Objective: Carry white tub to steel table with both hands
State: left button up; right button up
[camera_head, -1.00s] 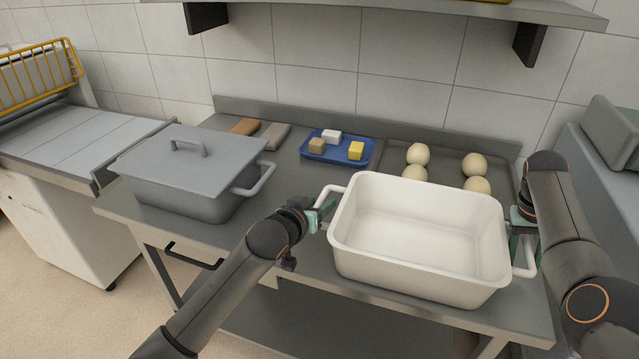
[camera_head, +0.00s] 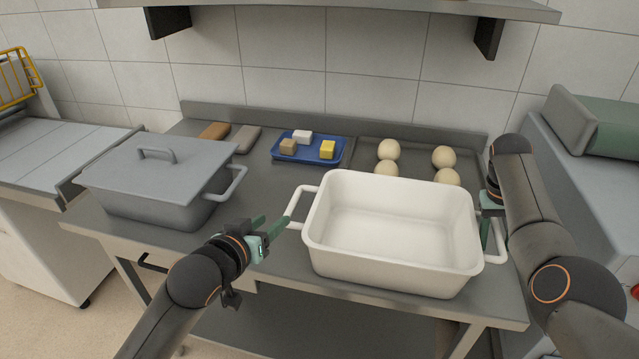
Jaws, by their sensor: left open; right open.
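The white tub (camera_head: 390,265) stands upright and empty on the steel table (camera_head: 268,180), at its front right. It has a loop handle on each short side. My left gripper (camera_head: 277,228) is open just left of the tub's left handle (camera_head: 294,208), with its fingers pointing at it and apart from the tub body. My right gripper (camera_head: 492,222) is open at the tub's right handle (camera_head: 497,243). My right arm partly hides its fingers, and I cannot tell whether they touch the handle.
A grey lidded pan (camera_head: 160,180) stands left on the table. Behind are a blue tray (camera_head: 311,160) with small blocks, two bars (camera_head: 245,138) and a dark tray (camera_head: 418,157) with several dough balls. A shelf (camera_head: 330,8) hangs above. Bare table lies between pan and tub.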

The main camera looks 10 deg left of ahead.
jog(key=v, duration=1)
jog(key=shift+r, duration=0.4)
jog(key=shift+f, duration=0.1)
